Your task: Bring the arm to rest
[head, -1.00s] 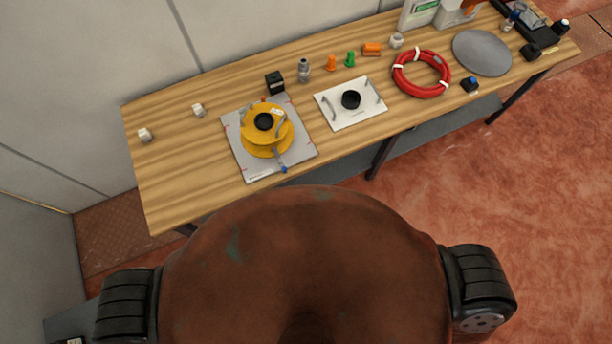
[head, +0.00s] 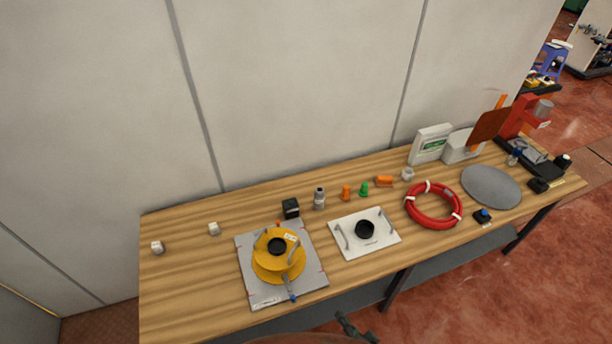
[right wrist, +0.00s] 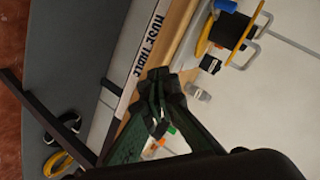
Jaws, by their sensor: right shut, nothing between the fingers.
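My right gripper (head: 348,325) shows small and dark at the bottom of the head view, in front of the table's front edge. In the right wrist view its dark green fingers (right wrist: 157,105) are closed together with nothing between them. My left gripper is not in view.
A yellow reel (head: 278,262) stands on a grey plate. A white plate (head: 378,243) with handles, a red hose coil (head: 412,207) and a grey disc (head: 490,186) lie to its right. Small fittings line the back. A lower shelf (right wrist: 60,60) holds coils.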

